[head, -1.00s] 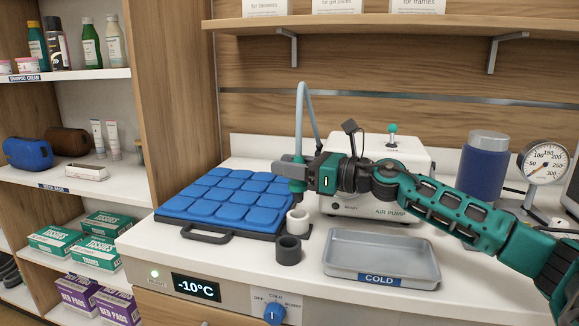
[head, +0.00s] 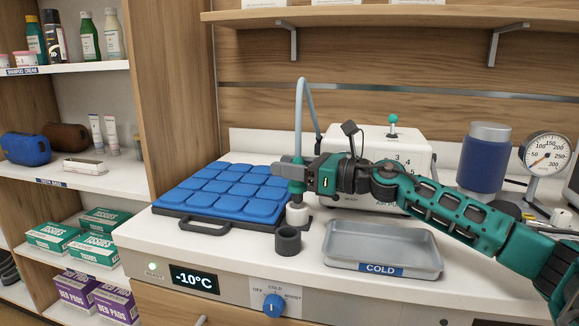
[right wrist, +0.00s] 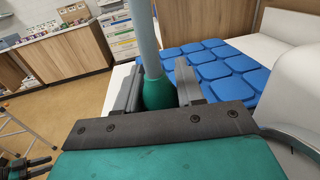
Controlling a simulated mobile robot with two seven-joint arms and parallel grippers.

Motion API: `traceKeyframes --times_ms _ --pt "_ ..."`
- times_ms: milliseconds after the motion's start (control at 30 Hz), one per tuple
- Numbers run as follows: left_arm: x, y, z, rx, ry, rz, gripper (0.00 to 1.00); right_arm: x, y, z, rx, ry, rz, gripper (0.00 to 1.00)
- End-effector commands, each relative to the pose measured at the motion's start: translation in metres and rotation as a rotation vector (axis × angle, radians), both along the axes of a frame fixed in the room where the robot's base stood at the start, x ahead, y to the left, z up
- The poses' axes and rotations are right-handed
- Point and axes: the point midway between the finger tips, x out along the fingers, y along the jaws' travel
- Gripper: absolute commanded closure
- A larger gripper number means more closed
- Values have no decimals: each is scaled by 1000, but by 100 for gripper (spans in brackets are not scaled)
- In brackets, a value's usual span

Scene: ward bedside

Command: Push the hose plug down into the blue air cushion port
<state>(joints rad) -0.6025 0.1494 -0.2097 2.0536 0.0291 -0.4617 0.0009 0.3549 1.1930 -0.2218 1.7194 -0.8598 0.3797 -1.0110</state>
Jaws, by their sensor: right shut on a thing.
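The hose plug (head: 297,187) is a teal piece with a pale grey hose (head: 300,105) rising from its top and arching over. My right gripper (head: 287,172) is shut on it and holds it upright. In the right wrist view the teal plug (right wrist: 158,93) sits between the grey fingers (right wrist: 157,85). The blue air cushion (head: 222,195) lies flat on the counter. A white ring-shaped port (head: 297,213) stands at its right front corner, directly below the plug. The plug's lower end is at the port's mouth; how deep it sits is hidden.
A dark grey cup-like ring (head: 288,241) stands just in front of the port. A metal tray marked COLD (head: 382,268) is to the right. The white air pump (head: 410,150) stands behind my right arm, with a blue canister (head: 484,160) and a gauge (head: 545,152) farther right.

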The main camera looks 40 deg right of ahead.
Motion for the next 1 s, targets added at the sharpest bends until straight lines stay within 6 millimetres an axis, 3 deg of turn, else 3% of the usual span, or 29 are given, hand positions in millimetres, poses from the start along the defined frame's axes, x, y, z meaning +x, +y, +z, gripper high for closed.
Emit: traceKeyframes --times_ms 1000 --pt "6 1 -16 3 -14 -1 57 0 0 -21 1 -1 0 92"
